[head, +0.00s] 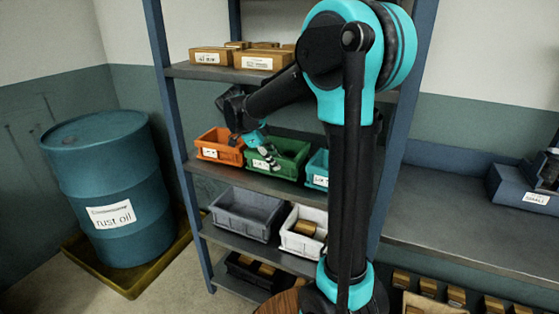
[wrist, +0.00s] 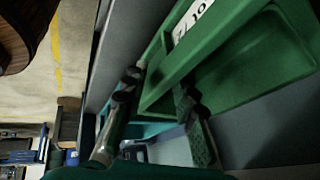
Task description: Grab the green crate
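The green crate (head: 291,149) sits on the middle shelf, between an orange crate and a teal crate. Its label faces the front. In the wrist view the green crate (wrist: 262,62) fills the upper right, with its labelled front wall running diagonally. My gripper (head: 267,157) is at the crate's front left part. In the wrist view my gripper (wrist: 160,88) is open, with one finger outside the front wall and the other on the inner side. The wall's edge lies between the fingertips. Whether either finger touches it is unclear.
The orange crate (head: 219,147) is close on the left and the teal crate (head: 317,170) close on the right. The shelf above holds cardboard boxes (head: 263,59). Grey (head: 246,213) and white (head: 303,230) bins stand below. A blue drum (head: 110,187) stands at left.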

